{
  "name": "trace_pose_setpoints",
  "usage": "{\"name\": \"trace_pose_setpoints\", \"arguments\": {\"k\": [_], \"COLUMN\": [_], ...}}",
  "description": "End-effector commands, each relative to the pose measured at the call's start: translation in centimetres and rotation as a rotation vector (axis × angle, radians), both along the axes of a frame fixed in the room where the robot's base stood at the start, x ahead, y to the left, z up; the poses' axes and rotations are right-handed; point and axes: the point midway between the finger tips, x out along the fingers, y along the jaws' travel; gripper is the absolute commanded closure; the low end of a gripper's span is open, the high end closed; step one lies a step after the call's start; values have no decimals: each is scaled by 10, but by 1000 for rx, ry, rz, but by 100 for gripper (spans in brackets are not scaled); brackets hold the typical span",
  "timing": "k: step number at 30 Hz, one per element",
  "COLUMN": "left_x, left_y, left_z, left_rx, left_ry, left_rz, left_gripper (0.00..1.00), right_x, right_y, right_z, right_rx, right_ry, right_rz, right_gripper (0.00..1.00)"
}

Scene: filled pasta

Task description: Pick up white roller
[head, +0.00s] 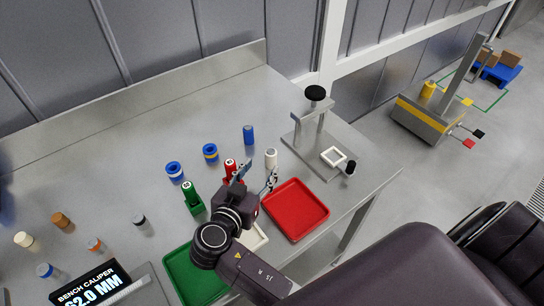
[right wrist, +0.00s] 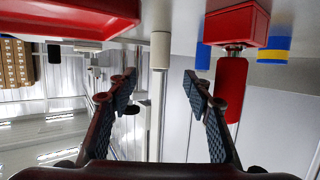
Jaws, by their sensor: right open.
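The white roller (head: 270,158) stands upright on the grey bench, left of a metal press stand. It also shows in the right wrist view (right wrist: 160,50), hanging down from the top because that picture is upside down. My right gripper (head: 256,176) is open and empty, its fingers spread just on the near side of the roller. In the right wrist view the roller lines up between the two fingertips (right wrist: 160,80), apart from both. My left gripper is not in view.
A red holder with a red roller (right wrist: 231,88) stands close left of the white roller. A blue roller (head: 249,135), blue-yellow ring (head: 210,152) and green holder (head: 193,203) are nearby. A red tray (head: 297,210) lies in front, and the press stand (head: 322,150) stands to the right.

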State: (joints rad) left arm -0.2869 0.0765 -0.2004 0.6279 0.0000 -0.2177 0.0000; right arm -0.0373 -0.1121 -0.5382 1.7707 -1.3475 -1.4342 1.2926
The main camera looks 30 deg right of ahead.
Motion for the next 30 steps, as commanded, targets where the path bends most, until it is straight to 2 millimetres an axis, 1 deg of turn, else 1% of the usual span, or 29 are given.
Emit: {"name": "trace_pose_setpoints", "arguments": {"k": [1, 3, 7, 11, 15, 19, 23, 29, 30], "left_x": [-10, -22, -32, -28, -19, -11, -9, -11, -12], "left_y": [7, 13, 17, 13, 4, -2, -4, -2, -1], "left_z": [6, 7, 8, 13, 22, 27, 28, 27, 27], "left_rx": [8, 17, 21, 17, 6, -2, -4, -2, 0], "left_ry": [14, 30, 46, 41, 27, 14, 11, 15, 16], "left_rz": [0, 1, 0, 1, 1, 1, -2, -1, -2], "left_gripper": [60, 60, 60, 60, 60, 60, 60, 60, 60], "right_x": [6, 12, 19, 26, 41, 52, 57, 57, 57], "right_y": [-7, -14, -21, -30, -48, -60, -64, -64, -64], "right_z": [1, -2, -7, -10, -15, -22, -26, -26, -26], "right_rx": [-4, -5, -1, -3, -4, -3, -1, 1, 1], "right_ry": [0, 1, 1, 3, 3, 3, 4, 3, 3], "right_rz": [0, 0, 1, 0, -2, -1, 0, 1, 1], "right_gripper": [54, 54, 54, 54, 54, 54, 54, 54, 58]}}
